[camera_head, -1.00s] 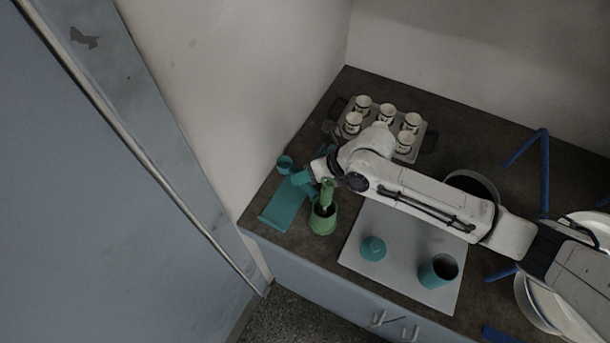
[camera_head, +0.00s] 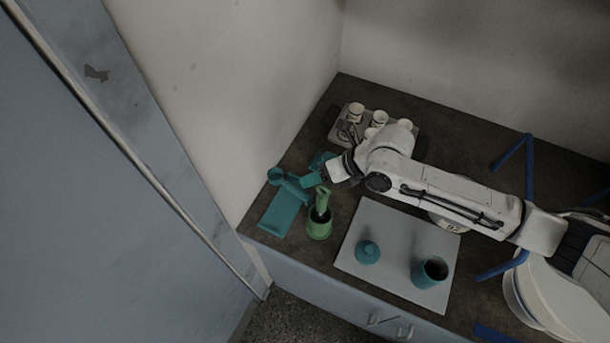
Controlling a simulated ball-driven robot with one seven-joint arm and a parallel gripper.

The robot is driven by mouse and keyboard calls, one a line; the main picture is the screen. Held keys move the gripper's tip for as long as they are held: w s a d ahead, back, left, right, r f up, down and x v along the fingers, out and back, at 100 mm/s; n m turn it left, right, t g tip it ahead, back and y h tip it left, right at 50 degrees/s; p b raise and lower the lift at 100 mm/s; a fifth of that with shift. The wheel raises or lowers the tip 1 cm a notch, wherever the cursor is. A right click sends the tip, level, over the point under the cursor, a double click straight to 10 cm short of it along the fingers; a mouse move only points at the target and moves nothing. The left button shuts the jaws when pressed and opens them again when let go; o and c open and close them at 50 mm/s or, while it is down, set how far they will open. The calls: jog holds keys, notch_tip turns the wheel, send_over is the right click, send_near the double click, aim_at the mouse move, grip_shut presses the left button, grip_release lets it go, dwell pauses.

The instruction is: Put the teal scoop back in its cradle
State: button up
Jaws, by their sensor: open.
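The teal scoop appears to be the piece with a small round bowl (camera_head: 275,175) and a short handle, at the left of the counter. It lies at the upper end of a flat teal piece (camera_head: 278,213), which may be its cradle. I cannot tell whether the scoop is seated in it. My gripper (camera_head: 315,179) is open, just right of the scoop's handle and above the green mortar. A teal block shape shows at its tip; I cannot tell whether it is part of the gripper. Another teal piece (camera_head: 321,160) shows partly behind my gripper.
The green mortar with its pestle (camera_head: 319,226) stands close below my gripper. A grey board (camera_head: 393,245) holds a teal lidded piece (camera_head: 367,252) and a teal cup (camera_head: 429,272). A tray (camera_head: 345,133) of cups stands behind my arm. A blue frame (camera_head: 529,170) is at right.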

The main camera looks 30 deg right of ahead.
jog(key=p+v, duration=0.2)
jog(key=v, duration=0.3)
jog(key=shift+s+d+r, duration=0.2)
jog(key=shift+r, duration=0.1)
dwell(0.4)
